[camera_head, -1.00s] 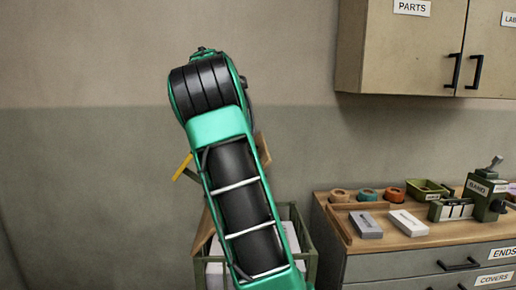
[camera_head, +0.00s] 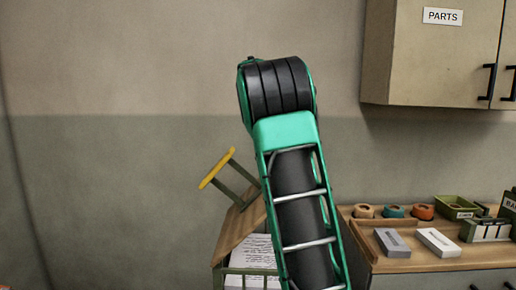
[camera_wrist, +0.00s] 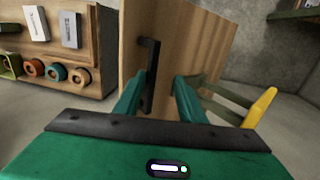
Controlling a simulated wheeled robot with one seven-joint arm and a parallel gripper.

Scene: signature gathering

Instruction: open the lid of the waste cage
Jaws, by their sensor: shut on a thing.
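The waste cage (camera_head: 230,270) stands at the lower middle of the head view, a green frame with printed white paper inside. Its wooden lid (camera_head: 238,228) is tilted up steeply, with its right part hidden behind my arm. In the wrist view the lid (camera_wrist: 190,50) stands as a tall wooden panel with a black bar handle (camera_wrist: 149,75). My gripper (camera_wrist: 158,80) has a green finger on each side of this handle and is shut on it. In the head view my gripper is hidden behind my arm.
A yellow bar (camera_head: 216,168) on green struts sticks out left of the lid. A wooden-topped workbench (camera_head: 408,262) with grey and white boxes, tape rolls and a green tray stands right of the cage. A wall cabinet (camera_head: 430,60) hangs above it. The wall at left is bare.

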